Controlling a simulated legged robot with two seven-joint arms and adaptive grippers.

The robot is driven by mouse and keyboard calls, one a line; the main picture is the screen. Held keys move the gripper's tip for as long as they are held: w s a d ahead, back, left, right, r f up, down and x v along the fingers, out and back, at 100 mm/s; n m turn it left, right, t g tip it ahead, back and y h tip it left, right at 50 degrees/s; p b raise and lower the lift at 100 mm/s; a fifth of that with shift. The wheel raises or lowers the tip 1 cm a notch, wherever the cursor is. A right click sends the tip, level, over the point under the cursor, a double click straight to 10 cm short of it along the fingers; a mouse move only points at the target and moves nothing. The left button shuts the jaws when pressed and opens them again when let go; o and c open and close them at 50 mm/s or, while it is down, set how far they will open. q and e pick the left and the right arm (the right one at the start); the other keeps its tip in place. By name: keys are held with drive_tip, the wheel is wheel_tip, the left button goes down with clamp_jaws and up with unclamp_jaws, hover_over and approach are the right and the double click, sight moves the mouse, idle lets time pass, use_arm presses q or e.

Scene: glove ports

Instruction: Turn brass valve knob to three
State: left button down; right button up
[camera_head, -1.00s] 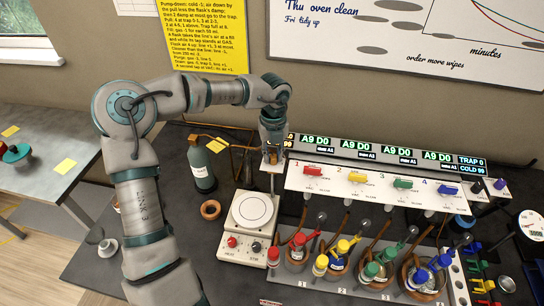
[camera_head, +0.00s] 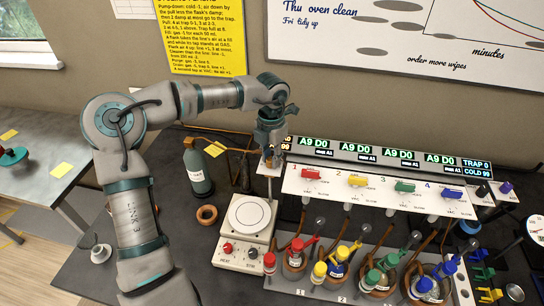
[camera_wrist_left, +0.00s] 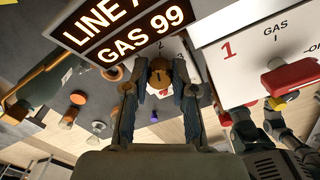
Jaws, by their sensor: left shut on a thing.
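My left gripper (camera_head: 269,160) hangs at the left end of the glass line's white panel, fingers pointing down. In the left wrist view its two fingers (camera_wrist_left: 160,78) close around the brass valve knob (camera_wrist_left: 158,70), one on each side. A white dial face with a "2" shows just behind the knob. In the head view the gripper mostly hides the knob.
The display strip (camera_head: 385,155) and the panel with red (camera_head: 312,174), yellow, green and blue taps lie just right of the gripper. A hotplate (camera_head: 228,247) stands below it, a grey-green bottle (camera_head: 198,172) to its left. Flasks with coloured clips fill the front right.

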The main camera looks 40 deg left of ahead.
use_arm(q)
drive_tip(key=shift+s+m, duration=0.1)
drive_tip(key=shift+m, duration=0.8)
drive_tip(key=m, duration=0.5)
drive_tip(key=shift+r, duration=0.1)
drive_tip(key=shift+m, duration=1.1)
drive_tip(key=shift+r+m, duration=0.1)
drive_tip(key=shift+m, duration=2.4)
use_arm(e)
drive_tip(key=shift+s+d+f, duration=0.15)
drive_tip(key=shift+s+f, duration=0.25)
drive_tip(key=shift+f, duration=0.2)
